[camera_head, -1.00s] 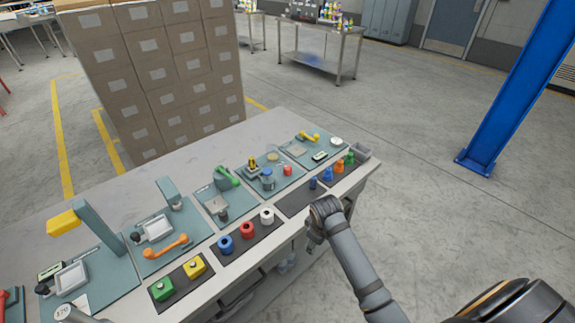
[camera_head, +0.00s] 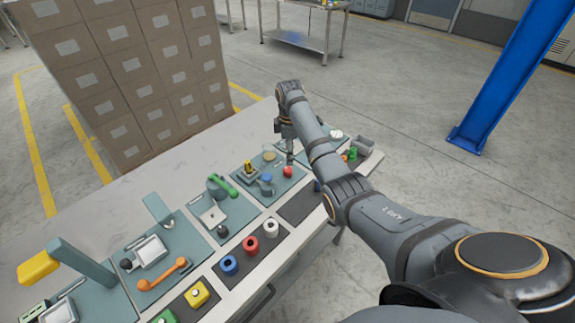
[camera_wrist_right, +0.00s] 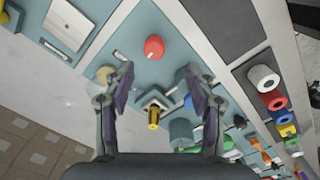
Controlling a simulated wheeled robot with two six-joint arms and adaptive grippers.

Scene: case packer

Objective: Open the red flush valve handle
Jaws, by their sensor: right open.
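The red valve handle (camera_head: 287,172) is a small red knob on a teal panel on the bench, close under my right gripper (camera_head: 289,154) in the head view. In the right wrist view the red knob (camera_wrist_right: 154,47) shows whole, just beyond the fingertips. My right gripper (camera_wrist_right: 158,82) is open and empty, its two fingers spread and pointing down. I cannot tell the exact height between the fingertips and the knob. My left gripper is not in view.
A green lever (camera_head: 222,186) is on the panel to the left. Red, blue and white rings stand along the front edge. Stacked cartons (camera_head: 150,80) stand behind the bench.

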